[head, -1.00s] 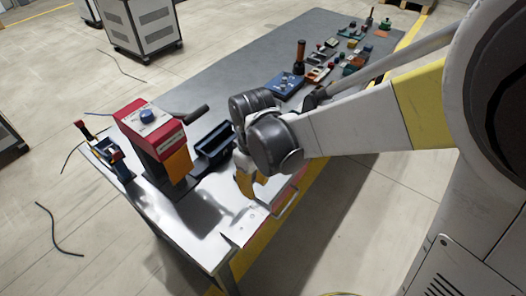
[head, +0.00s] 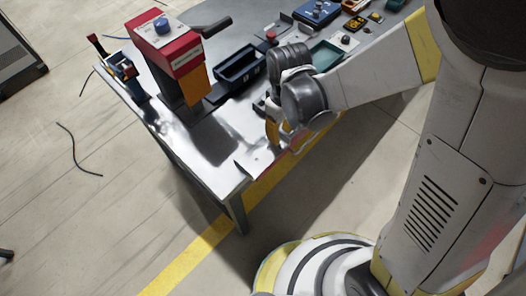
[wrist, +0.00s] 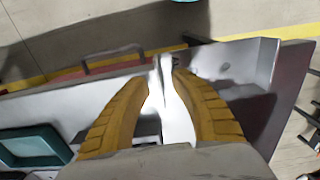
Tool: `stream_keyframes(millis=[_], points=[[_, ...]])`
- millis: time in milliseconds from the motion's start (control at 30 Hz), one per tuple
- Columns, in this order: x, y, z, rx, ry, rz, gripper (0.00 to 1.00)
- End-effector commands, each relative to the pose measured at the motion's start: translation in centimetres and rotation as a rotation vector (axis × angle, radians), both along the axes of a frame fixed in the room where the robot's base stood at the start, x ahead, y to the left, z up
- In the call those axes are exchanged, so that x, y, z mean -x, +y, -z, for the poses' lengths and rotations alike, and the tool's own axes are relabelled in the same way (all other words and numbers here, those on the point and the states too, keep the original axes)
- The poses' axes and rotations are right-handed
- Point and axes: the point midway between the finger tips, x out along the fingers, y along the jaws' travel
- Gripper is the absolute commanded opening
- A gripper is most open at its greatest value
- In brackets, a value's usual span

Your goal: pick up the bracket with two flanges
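The bracket (wrist: 228,66) is bare shiny metal and lies along the table edge in the wrist view. It has a flat base with a small hole and an upright flange at its right end. A bright upright strip between my fingers looks like its other flange. My gripper (wrist: 163,77) has its yellow fingers on either side of this strip, with the tips apart; I cannot make out firm contact on both sides. In the head view my gripper (head: 279,138) is low over the table's near edge, beside the bracket (head: 260,158), and hides part of it.
A red machine (head: 170,48) with a blue knob and a lever stands at the left of the metal table (head: 205,165). A dark bin (head: 240,66) and a teal tray (head: 326,52) lie behind my gripper. Several small parts sit farther back. The front corner is mostly clear.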

Motion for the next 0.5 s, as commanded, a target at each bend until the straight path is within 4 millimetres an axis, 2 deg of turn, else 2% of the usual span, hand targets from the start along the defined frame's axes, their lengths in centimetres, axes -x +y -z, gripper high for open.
stream_keyframes(millis=[167, 267, 500], points=[[0.02, -0.01, -0.09, 0.000, 0.000, 0.000, 0.29], [0.02, -0.01, -0.10, 0.000, 0.000, 0.000, 0.00], [0.02, -0.01, -0.10, 0.000, 0.000, 0.000, 0.00]])
